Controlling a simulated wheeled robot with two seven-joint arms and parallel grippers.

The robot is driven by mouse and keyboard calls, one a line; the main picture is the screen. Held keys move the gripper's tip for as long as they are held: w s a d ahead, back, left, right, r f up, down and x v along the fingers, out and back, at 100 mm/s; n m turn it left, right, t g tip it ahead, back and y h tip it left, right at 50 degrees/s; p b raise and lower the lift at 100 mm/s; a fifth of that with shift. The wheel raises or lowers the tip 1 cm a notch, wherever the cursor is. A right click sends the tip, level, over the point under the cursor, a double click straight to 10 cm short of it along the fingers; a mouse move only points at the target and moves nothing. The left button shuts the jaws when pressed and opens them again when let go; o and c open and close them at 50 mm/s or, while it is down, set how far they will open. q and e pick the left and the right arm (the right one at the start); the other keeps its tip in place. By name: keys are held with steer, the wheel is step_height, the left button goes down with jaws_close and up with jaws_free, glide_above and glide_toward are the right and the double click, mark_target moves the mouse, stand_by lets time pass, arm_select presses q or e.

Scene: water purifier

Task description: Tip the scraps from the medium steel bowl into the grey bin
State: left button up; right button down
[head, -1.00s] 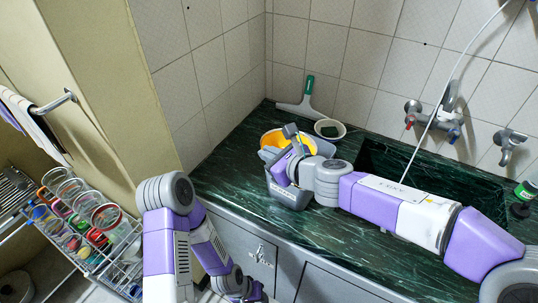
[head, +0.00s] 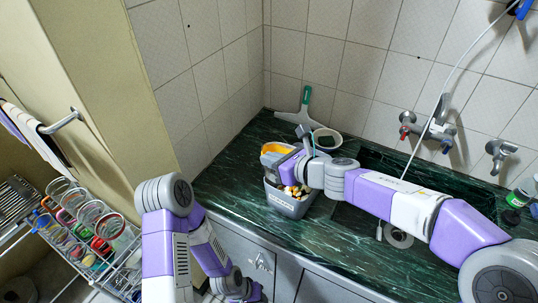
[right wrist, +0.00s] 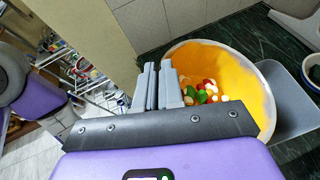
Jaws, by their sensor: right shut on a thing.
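The steel bowl, orange-yellow inside (head: 272,149), is above the grey bin (head: 290,207) at the counter's front left. My right gripper (head: 303,138) is shut on its rim and the bowl looks tilted. Small colourful scraps (head: 297,190) show at the bin mouth, below the gripper. In the right wrist view, the fingers (right wrist: 163,85) are at the bowl's rim. Red, green and white scraps (right wrist: 207,92) lie against its orange inside (right wrist: 215,60). I cannot tell how many scraps are in the bowl and how many in the bin.
The sink and wall taps (head: 428,128) are to the right. A rack of glasses (head: 90,225) stands at lower left. The counter left of the bin is clear.

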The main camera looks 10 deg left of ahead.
steer(key=w+d+r+m+g+y+p, duration=0.3)
steer(key=w+d+m+p, duration=0.2)
steer(key=p, duration=1.3)
steer(key=shift+w+r+m+g+y+p, duration=0.2)
steer(key=shift+w+m+g+y+p, duration=0.15)
steer(key=shift+w+m, duration=0.8)
steer(key=shift+w, duration=0.15)
steer(key=shift+r, duration=0.6)
